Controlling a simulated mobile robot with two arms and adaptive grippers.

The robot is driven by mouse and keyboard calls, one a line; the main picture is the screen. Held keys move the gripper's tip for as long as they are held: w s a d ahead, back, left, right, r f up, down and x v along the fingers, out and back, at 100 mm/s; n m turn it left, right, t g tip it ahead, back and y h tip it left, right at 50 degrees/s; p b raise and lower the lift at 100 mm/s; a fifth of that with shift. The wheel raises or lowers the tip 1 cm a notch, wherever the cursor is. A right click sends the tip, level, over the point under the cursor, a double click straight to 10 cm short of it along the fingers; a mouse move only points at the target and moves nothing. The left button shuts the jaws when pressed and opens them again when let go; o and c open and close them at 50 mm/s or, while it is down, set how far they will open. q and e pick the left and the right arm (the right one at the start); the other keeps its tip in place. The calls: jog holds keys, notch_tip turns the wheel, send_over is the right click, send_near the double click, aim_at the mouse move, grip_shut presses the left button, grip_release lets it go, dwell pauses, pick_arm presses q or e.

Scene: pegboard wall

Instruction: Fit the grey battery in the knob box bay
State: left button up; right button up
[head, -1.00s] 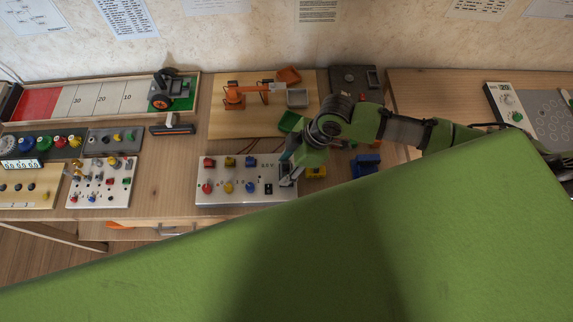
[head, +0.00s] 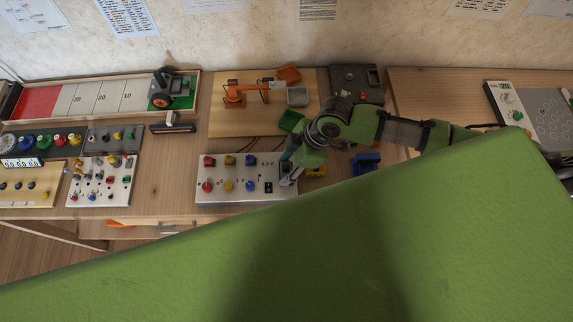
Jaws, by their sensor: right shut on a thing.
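The knob box (head: 216,196) is a white panel at the front of the bench, with red, yellow and blue knobs and a small dark display. My right gripper (head: 287,174) is at the box's right end, pointing down. It is shut on the grey battery, which is mostly hidden by the fingers. The bay is hidden or too small to make out under the gripper, so I cannot tell how far the battery is in it. My left gripper is not in view.
Just right of the gripper are a yellow block (head: 316,171) and a blue block (head: 366,162). Behind are a green tray (head: 291,121) and an orange toy arm (head: 235,94) on a wooden board. A white switch panel (head: 100,200) stands left. My green body hides the front right.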

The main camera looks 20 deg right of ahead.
aim_at(286, 167)
jog(key=shift+f, duration=0.15)
jog(key=o, duration=1.6)
jog(key=shift+r+p, duration=3.5)
jog(key=shift+p, duration=0.25)
